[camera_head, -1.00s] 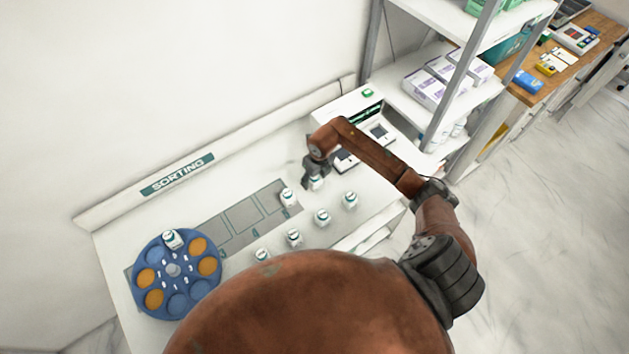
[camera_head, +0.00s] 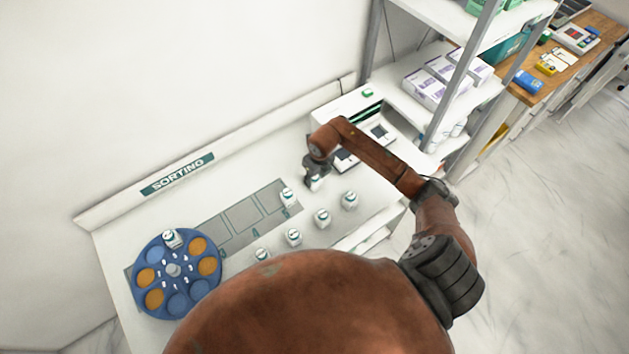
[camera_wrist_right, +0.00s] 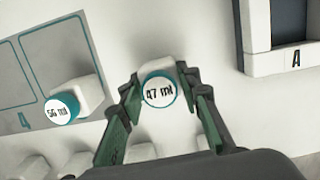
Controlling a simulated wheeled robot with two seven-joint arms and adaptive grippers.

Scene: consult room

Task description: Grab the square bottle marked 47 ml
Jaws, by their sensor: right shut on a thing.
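The square bottle marked 47 ml (camera_wrist_right: 160,90) is white with a teal-edged round cap. It stands between the fingers of my right gripper (camera_wrist_right: 162,98) in the right wrist view, and the fingers are shut on it. In the head view my right gripper (camera_head: 314,182) is over the right part of the sorting table, with the bottle mostly hidden beneath it. My left gripper is not in view.
Several similar bottles (camera_head: 322,217) stand in front of the grey mat (camera_head: 243,217). A blue round tray (camera_head: 178,306) with orange and blue wells is at the left. A white device (camera_head: 346,106) stands behind my right gripper, with a shelf (camera_head: 440,112) beyond.

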